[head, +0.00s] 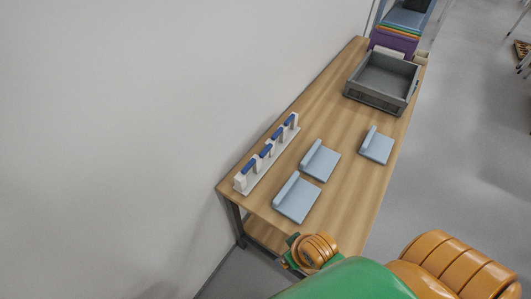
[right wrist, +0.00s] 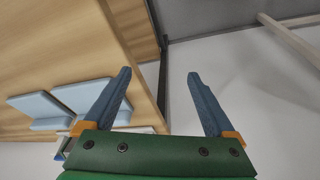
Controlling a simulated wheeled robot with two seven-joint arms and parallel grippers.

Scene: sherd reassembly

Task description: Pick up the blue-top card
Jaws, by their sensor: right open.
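In the head view a white rack (head: 262,163) stands on the table's left edge near the wall. Several upright white pieces with dark blue tops (head: 265,151) stand in a row on it; I cannot tell one blue-top card from the others. My right gripper (right wrist: 158,82) is open and empty in the right wrist view, its two blue-grey fingers apart, with the table to its left. A small white and blue end of something (right wrist: 62,146) shows at the left of the gripper's green body, mostly hidden. My left gripper is not in view.
Light blue L-shaped stands (head: 297,199), (head: 321,162), (head: 377,147) sit on the wooden table (head: 322,105); two show in the right wrist view (right wrist: 40,107). A grey tray (head: 380,83) is at the far end. A wall (head: 130,120) borders the table's left side.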

